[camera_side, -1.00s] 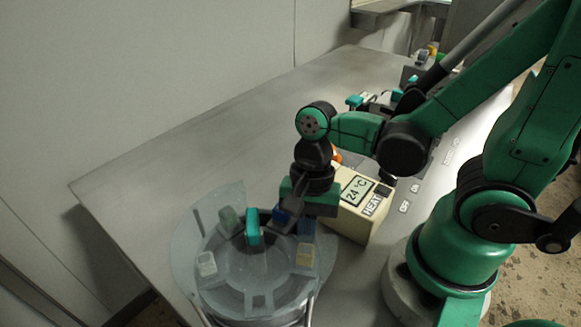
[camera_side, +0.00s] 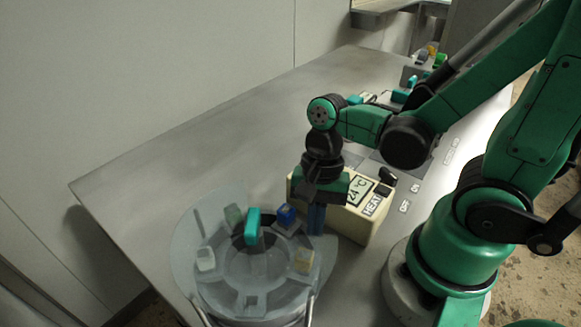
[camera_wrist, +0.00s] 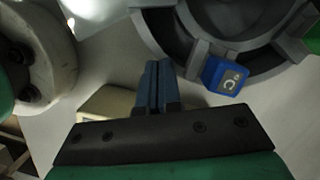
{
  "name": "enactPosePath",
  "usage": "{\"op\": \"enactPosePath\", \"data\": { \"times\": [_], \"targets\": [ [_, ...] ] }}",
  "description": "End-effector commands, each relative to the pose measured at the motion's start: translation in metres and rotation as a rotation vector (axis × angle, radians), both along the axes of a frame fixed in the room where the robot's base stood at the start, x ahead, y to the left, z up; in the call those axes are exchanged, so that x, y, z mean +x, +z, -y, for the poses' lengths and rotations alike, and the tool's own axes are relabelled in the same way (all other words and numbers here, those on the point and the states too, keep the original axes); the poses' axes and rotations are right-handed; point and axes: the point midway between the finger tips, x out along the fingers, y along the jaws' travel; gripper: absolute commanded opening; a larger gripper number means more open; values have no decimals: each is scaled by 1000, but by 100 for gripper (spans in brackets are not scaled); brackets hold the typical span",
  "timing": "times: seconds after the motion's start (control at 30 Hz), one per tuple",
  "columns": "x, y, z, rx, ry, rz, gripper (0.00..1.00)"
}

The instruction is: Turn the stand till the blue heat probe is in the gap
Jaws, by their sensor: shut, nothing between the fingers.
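My gripper (camera_side: 317,232) is shut and empty, pointing down just right of the stand's rim. In the wrist view its fingers (camera_wrist: 158,68) are together, left of the blue probe and apart from it. I cannot make out the gap clearly.
A cream heater box (camera_side: 360,222) with a "24 °C" display stands close behind my gripper. The table's far left is clear.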

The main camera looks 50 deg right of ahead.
Motion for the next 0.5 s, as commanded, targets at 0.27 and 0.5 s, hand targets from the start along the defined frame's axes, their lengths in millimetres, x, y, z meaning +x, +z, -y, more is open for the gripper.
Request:
{"op": "enactPosePath", "data": {
  "times": [0.27, 0.5],
  "targets": [
    [2, 31, 7, -2, -2, -1, 0],
    [4, 62, 15, -1, -2, 0, 0]
  ]
}}
